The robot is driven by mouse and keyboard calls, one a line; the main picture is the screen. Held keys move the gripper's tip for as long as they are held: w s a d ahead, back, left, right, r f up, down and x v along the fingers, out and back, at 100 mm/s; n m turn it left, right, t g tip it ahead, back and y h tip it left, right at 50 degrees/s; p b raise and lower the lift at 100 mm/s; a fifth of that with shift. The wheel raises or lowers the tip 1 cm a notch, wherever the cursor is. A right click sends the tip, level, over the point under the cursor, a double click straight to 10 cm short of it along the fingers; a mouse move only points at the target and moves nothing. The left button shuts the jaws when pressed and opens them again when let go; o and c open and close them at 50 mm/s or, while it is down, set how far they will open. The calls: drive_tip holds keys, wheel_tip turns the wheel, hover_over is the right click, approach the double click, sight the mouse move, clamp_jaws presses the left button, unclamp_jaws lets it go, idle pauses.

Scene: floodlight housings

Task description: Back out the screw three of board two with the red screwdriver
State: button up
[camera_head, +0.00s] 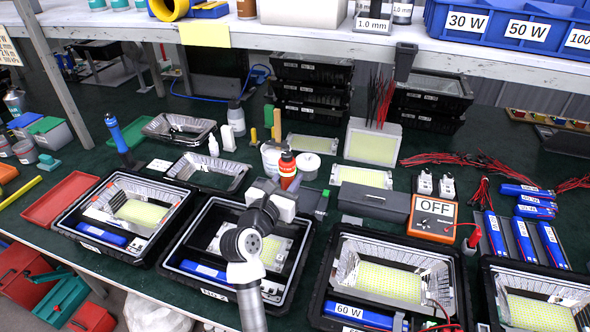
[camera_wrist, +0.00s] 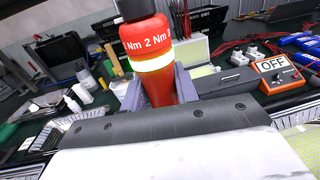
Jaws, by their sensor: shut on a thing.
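The red screwdriver (camera_head: 287,164) stands roughly upright in my gripper (camera_head: 286,186). In the wrist view the red screwdriver (camera_wrist: 150,58) shows a black top, a pale yellow-white band and torque markings, with the grey fingers of my gripper (camera_wrist: 160,88) on both sides of its body. My gripper is shut on it. The second black housing (camera_head: 216,294), labelled No 2, lies under my arm. Its board (camera_head: 272,249) is partly covered by my arm. Screw three cannot be made out, and the screwdriver's tip is hidden.
Neighbouring housings stand left (camera_head: 70,222) and right (camera_head: 330,290). A blue 60 W driver (camera_head: 360,316) lies in the right one. A grey box (camera_head: 372,203) and an orange tester reading OFF (camera_head: 433,218) stand behind. Bottles and a white cup (camera_head: 308,163) crowd the area behind my gripper.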

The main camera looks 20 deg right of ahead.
drive_tip(key=shift+w+d+r, duration=0.1)
idle(0.4)
drive_tip(key=shift+f+b, duration=2.1)
drive_tip(key=shift+f, duration=2.45)
drive_tip(key=shift+f, duration=0.25)
drive_tip(key=shift+p, duration=0.4)
idle(2.3)
